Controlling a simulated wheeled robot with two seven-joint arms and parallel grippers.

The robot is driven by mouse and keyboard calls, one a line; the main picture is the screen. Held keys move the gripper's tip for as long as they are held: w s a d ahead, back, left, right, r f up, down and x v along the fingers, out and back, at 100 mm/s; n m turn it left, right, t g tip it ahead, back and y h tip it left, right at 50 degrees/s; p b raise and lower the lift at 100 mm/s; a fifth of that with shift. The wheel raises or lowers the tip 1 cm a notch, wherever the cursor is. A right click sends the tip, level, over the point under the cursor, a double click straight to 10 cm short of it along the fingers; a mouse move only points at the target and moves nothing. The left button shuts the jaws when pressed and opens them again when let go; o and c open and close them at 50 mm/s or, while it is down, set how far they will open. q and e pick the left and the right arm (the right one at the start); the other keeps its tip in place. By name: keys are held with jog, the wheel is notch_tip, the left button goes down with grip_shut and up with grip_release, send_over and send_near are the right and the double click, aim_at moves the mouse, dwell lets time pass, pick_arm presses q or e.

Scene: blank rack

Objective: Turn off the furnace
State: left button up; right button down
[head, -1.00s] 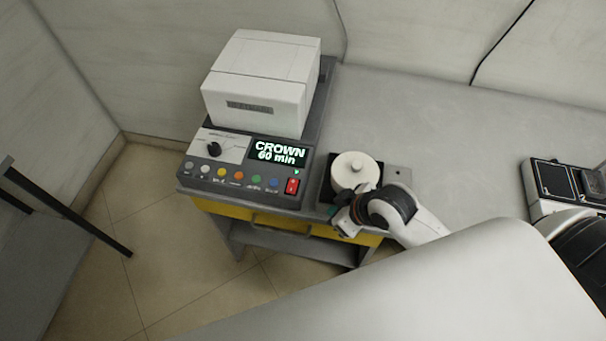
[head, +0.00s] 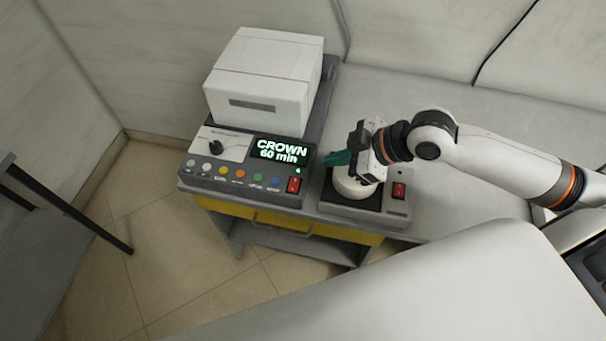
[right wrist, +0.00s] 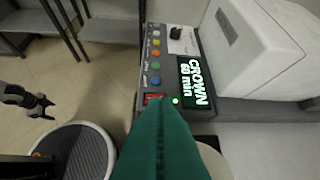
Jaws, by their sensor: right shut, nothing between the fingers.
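The furnace (head: 262,85) is a white box on a grey base, with its control panel in front. Its screen (head: 282,150) reads "CROWN 60 min", and a small green light glows below it. A red rocker switch (head: 293,185) sits at the panel's right end. My right gripper (head: 337,158) is shut and empty, its teal fingertips just right of the panel and apart from it. In the right wrist view the teal fingers partly hide the red switch (right wrist: 153,98). A dark shape, seemingly my left gripper (right wrist: 40,103), shows small at the left there.
A dark-based device with a white round top (head: 352,187) and its own red switch (head: 398,190) stands beside the furnace, under my right gripper. A black knob (head: 215,147) and several coloured buttons line the panel. The grey bench (head: 430,95) behind is clear.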

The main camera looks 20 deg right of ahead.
jog(key=shift+f, duration=0.1)
jog(key=p, duration=0.2)
send_over(293, 181)
jog(key=s+d, duration=0.2)
notch_tip(293, 181, down, 7)
jog(key=shift+a+r, duration=0.15)
jog(key=shift+r, duration=0.05)
jog(key=f, duration=0.3)
jog(key=shift+w+f, duration=0.25)
jog(key=shift+d+f, duration=0.2)
jog(key=shift+f, duration=0.15)
jog(key=shift+f, duration=0.1)
jog(key=shift+w+f, duration=0.1)
jog(key=shift+f, duration=0.15)
jog(key=shift+r, duration=0.1)
